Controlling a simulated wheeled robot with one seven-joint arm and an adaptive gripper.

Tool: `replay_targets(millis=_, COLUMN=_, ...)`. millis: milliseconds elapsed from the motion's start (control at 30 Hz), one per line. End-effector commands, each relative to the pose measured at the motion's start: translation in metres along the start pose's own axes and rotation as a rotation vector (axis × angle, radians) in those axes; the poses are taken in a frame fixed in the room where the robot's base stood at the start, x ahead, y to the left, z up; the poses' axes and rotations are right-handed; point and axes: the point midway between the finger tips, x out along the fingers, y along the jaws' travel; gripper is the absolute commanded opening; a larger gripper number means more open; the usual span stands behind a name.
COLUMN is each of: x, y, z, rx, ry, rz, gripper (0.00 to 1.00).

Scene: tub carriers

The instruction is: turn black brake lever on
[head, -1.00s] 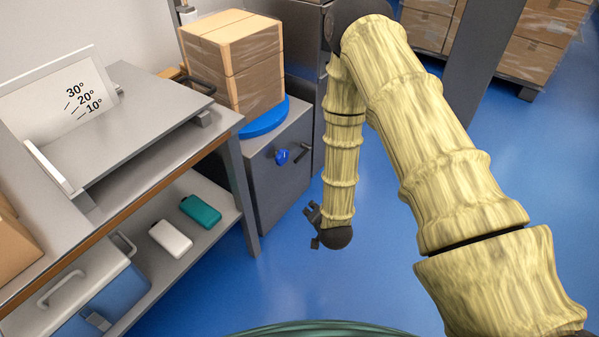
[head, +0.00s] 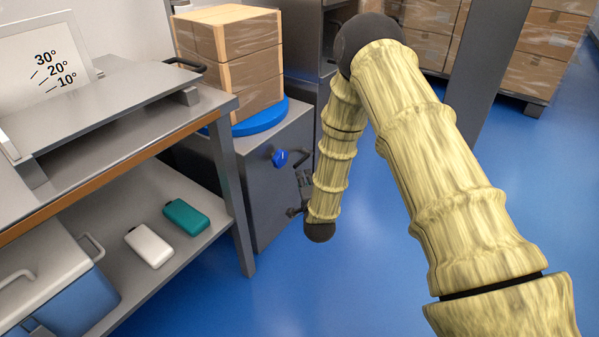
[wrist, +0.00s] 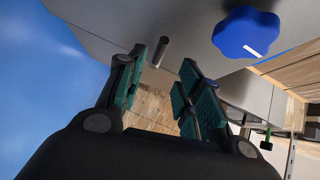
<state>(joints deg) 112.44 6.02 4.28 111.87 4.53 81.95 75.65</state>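The black brake lever (head: 302,157) sticks out from the front of the grey cabinet (head: 257,190), just right of the blue lobed knob (head: 280,158). In the wrist view the lever (wrist: 160,51) shows as a short dark bar seen nearly end-on. The knob (wrist: 246,32) is to its right there. My gripper (head: 303,178) is close to the cabinet front, just below the lever in the head view. In the wrist view my gripper (wrist: 163,63) is open, with the lever near the gap between its fingertips, closer to the left finger. Contact cannot be told.
Stacked wrapped boxes (head: 230,60) stand on a blue round turntable (head: 262,117) on the cabinet. A steel workbench (head: 120,110) is at left; its lower shelf holds a white case (head: 149,245), a teal case (head: 187,217) and a blue-white cooler (head: 60,280). Blue floor (head: 370,260) is free.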

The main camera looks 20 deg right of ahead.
Motion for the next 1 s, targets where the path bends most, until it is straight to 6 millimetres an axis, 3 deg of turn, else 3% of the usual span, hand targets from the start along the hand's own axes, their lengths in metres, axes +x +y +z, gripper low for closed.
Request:
replay_targets(millis=167, x=0.017, y=0.002, z=0.0, rx=0.001, ry=0.0, rz=-0.004, gripper=0.35)
replay_targets(millis=600, x=0.085, y=0.002, z=0.001, rx=-0.001, ry=0.0, rz=-0.003, gripper=0.35)
replay_targets(millis=800, x=0.102, y=0.0, z=0.0, rx=0.0, ry=0.0, rz=-0.002, gripper=0.35)
replay_targets(millis=1000, x=0.106, y=-0.001, z=0.0, rx=0.001, ry=0.0, rz=0.0, gripper=0.35)
